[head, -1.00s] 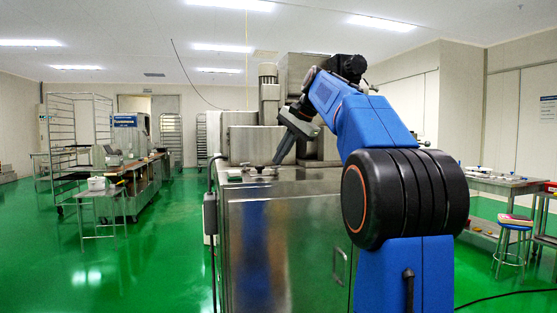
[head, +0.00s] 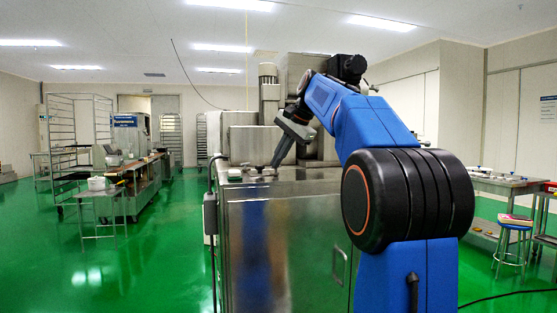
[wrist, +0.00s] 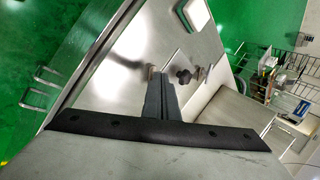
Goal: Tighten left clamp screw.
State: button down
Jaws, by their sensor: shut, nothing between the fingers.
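A dark star-shaped knob (wrist: 184,76) sits on a square metal plate on the machine top in the wrist view. A small metal post stands on each side of it, one right (wrist: 197,73) and one left, close to my fingertips. I cannot tell which of these is the left clamp screw. My gripper (wrist: 157,76) is shut and empty, its tips pointing at the machine top just left of the knob. Whether they touch anything is unclear. In the head view my gripper (head: 275,164) slants down to small fittings (head: 252,171) on the machine top.
The steel machine cabinet (head: 290,235) stands below my gripper, with taller housings and a motor (head: 268,76) behind. A work table with a rack is at left, and a blue stool (head: 514,220) at right. Green floor is open at left.

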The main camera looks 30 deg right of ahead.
jog(key=shift+a+m+h, duration=0.2)
jog(key=shift+m+h, duration=0.2)
jog(key=shift+m, duration=0.3)
jog(key=m, duration=0.1)
jog(key=m+h, duration=0.1)
jog(key=a+m+h, duration=0.1)
jog(key=shift+w, duration=0.3)
jog(key=m+h, duration=0.1)
jog(key=m, duration=0.1)
jog(key=m+h, duration=0.1)
jog(key=m, duration=0.1)
jog(key=w+m+h, duration=0.1)
jog(key=shift+a+m+g, duration=0.25)
jog(key=shift+m+g, duration=0.05)
jog(key=shift+m, duration=0.1)
jog(key=shift+w+m+g+h, duration=0.2)
jog(key=shift+m+g+h, duration=0.1)
jog(key=shift+m, duration=0.4)
jog(key=shift+w+m+g+h, duration=0.2)
jog(key=shift+m+h, duration=0.1)
jog(key=shift+m, duration=0.4)
jog(key=shift+w, duration=0.3)
jog(key=shift+d, duration=0.15)
